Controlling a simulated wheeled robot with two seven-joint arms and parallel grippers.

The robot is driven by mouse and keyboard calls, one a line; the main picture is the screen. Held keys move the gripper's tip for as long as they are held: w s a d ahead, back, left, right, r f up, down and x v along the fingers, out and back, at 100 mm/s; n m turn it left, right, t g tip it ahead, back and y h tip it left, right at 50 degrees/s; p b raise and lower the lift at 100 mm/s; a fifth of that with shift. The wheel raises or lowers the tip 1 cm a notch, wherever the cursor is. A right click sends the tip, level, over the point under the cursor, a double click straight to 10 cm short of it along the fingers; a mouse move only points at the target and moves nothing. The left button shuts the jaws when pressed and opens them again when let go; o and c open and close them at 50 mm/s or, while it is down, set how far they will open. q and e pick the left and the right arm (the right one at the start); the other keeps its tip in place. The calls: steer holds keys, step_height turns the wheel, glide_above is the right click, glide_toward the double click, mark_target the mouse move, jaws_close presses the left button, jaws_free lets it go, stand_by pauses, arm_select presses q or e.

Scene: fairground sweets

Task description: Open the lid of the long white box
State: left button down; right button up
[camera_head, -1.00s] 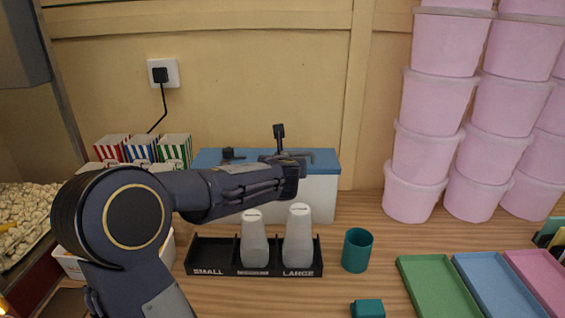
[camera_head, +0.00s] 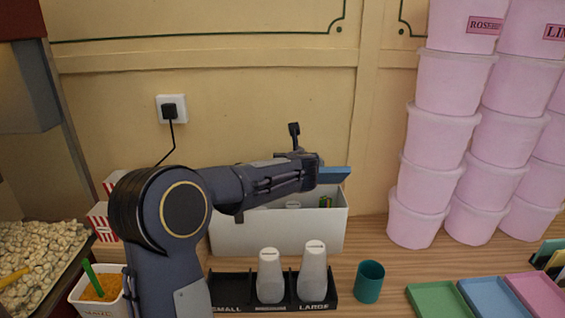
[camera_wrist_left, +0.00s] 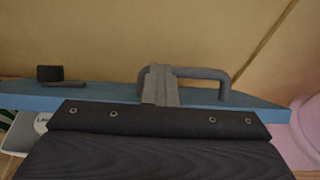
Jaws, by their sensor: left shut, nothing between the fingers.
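The long white box (camera_head: 280,232) stands against the wall in the head view, its top open and part of its inside showing. Its blue lid (camera_head: 333,175) is raised, mostly hidden behind my left arm. In the wrist view the lid (camera_wrist_left: 90,97) spans the picture, with a grey bar handle (camera_wrist_left: 205,73) on it. My left gripper (camera_wrist_left: 160,85) is shut with nothing between its fingers, at the left part of the handle; whether it touches the handle is unclear. In the head view its fingertips are hard to make out. My right gripper is out of view.
A black rack (camera_head: 235,288) with two white shakers (camera_head: 313,272) stands in front of the box. A teal cup (camera_head: 369,282) is right of it. Pink tubs (camera_head: 420,185) are stacked at the right. A white tub (camera_head: 90,302) stands at the lower left.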

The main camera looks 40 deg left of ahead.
arm_select(q)
steer(key=w+a+r+p, duration=0.2)
steer(key=w, duration=0.1)
steer(key=shift+w+a+p, duration=0.2)
steer(key=shift+a+p, duration=0.15)
steer(key=shift+w+a+f+g+h+p, duration=0.1)
steer(key=shift+w+a+g+h+p, duration=0.5)
steer(key=shift+w+a, duration=0.45)
steer(key=shift+d, duration=0.15)
